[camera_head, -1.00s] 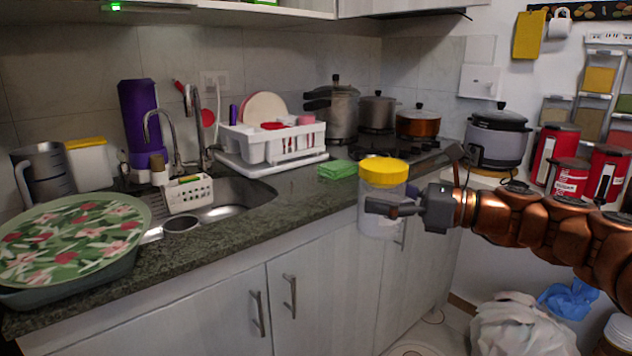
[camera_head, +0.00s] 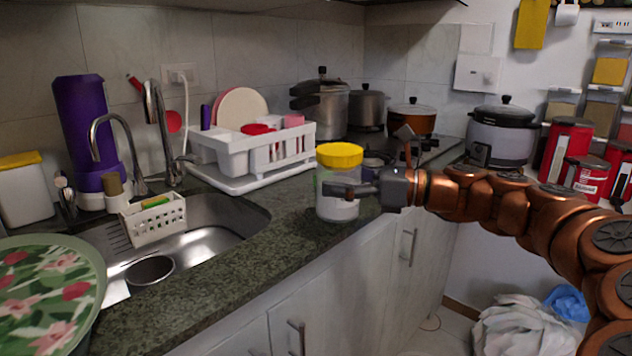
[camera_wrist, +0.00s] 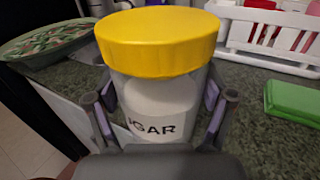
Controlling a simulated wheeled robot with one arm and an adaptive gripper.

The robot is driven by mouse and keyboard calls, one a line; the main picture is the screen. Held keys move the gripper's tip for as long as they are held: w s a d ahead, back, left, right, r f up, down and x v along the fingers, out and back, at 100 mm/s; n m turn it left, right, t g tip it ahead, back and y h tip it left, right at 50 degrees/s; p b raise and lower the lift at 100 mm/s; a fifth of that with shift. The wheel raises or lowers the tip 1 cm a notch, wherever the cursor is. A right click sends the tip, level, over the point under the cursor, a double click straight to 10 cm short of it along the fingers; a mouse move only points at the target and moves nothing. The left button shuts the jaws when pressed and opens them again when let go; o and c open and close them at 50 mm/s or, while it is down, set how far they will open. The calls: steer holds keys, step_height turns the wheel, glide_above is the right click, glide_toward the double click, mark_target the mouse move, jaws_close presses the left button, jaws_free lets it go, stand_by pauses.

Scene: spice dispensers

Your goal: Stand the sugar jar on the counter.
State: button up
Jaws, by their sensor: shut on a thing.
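The sugar jar (camera_head: 338,209) is a clear jar with a yellow lid and white contents, held upright near the counter's front edge. In the wrist view the sugar jar (camera_wrist: 160,100) shows the letters "GAR" between the two fingers. My gripper (camera_head: 350,189) is shut on its sides, reaching in from the right; it also shows in the wrist view (camera_wrist: 160,118). The green granite counter (camera_head: 250,255) lies behind and below the jar. Whether the jar's base touches the counter or hangs just above it, I cannot tell.
A white dish rack (camera_head: 245,150) stands behind the jar. The sink (camera_head: 200,235) is to the left, and the stove with pots (camera_head: 368,110) is at the back. Bare counter lies left of the jar.

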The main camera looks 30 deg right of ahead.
steer(key=w+d+f+b, duration=0.1)
steer(key=w, duration=0.3)
steer(key=w+d+f+b, duration=0.1)
steer(key=w+d+f, duration=0.1)
steer(key=w, duration=0.2)
steer(key=w+d+f+b, duration=0.1)
steer(key=w+f, duration=0.1)
steer(key=w, duration=0.3)
steer(key=shift+d, duration=0.4)
steer(key=shift+r, duration=0.1)
steer(key=o, duration=1.7)
steer(key=shift+c, duration=0.2)
